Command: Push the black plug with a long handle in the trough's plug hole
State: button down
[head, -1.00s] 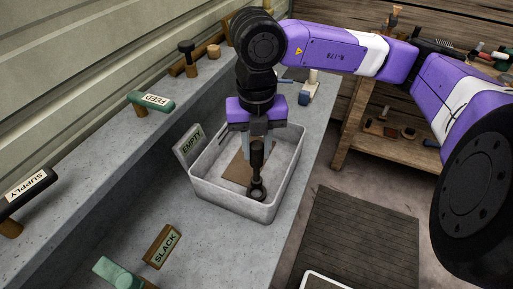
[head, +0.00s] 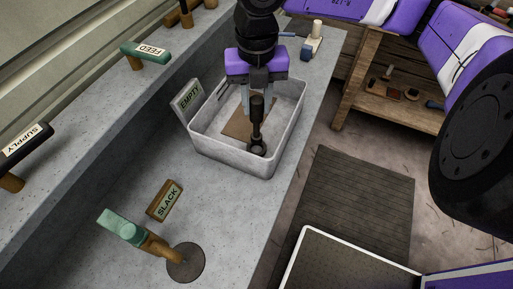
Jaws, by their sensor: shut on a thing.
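The black plug with a long handle (head: 257,112) stands roughly upright inside a pale grey tub (head: 225,158). Its round, ring-like lower end (head: 257,149) is low in the tub; I cannot tell whether it touches the floor. My gripper (head: 256,103) points down into the tub, its two fingers closed on the upper handle. A dark round patch (head: 187,264) lies on the grey trough surface (head: 110,180) at the bottom of the view, beside a green-topped wooden handle (head: 125,229); I cannot tell whether it is the plug hole.
An EMPTY sign (head: 187,99) stands at the tub's left side. A SLACK block (head: 164,201) lies in front of the tub. FEED (head: 146,51) and SUPPLY (head: 24,144) handles line the left ledge. A wooden shelf (head: 395,105) stands right. A brown flat piece (head: 240,126) lies in the tub.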

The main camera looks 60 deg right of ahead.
aim_at(256, 118)
jog(key=shift+f+b, duration=2.5)
jog(key=shift+b, duration=0.6)
dwell(0.8)
jog(key=c, duration=1)
grip_release()
jog(key=shift+r, duration=3.9)
jog(key=shift+r+p, duration=0.95)
jog(key=shift+r, duration=1.3)
